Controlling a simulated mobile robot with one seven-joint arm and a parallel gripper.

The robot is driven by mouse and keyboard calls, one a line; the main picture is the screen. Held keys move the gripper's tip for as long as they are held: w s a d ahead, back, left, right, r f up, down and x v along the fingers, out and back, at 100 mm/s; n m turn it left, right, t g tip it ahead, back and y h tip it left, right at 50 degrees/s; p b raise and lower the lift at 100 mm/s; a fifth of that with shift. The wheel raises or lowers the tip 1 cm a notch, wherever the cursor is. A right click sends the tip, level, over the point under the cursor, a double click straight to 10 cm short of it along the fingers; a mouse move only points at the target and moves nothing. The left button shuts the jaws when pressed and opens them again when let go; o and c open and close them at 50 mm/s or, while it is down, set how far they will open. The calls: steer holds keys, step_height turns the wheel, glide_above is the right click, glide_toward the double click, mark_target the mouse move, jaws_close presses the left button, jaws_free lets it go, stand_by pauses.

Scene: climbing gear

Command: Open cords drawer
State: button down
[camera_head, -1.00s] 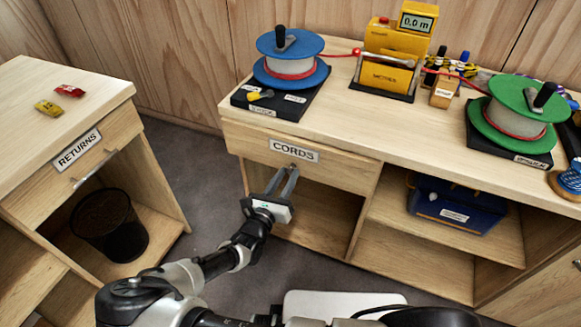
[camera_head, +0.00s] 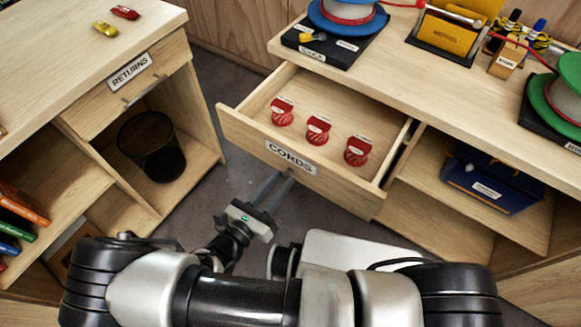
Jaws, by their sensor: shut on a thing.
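The cords drawer (camera_head: 232,132) is pulled well out of the wooden bench, with its "CORDS" label (camera_head: 291,157) on the front. Three red items with white-and-red tops, one of them a red coil (camera_head: 317,130), stand in a row inside it. My gripper (camera_head: 285,176) is in front of the drawer, its two long fingers reaching up to the drawer front just below the label. The fingers are shut on the drawer's handle, which is mostly hidden by them and the drawer front.
The returns cabinet (camera_head: 127,72) stands at the left with a dark wire bin (camera_head: 152,146) in its lower opening. A blue case (camera_head: 492,182) sits on a shelf right of the drawer. Blue (camera_head: 345,16) and green (camera_head: 570,92) reels stand on the bench top.

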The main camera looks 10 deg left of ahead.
steer(key=shift+v, duration=1.15)
steer(key=c, duration=1.4)
jaws_free()
steer(key=shift+s, duration=0.1)
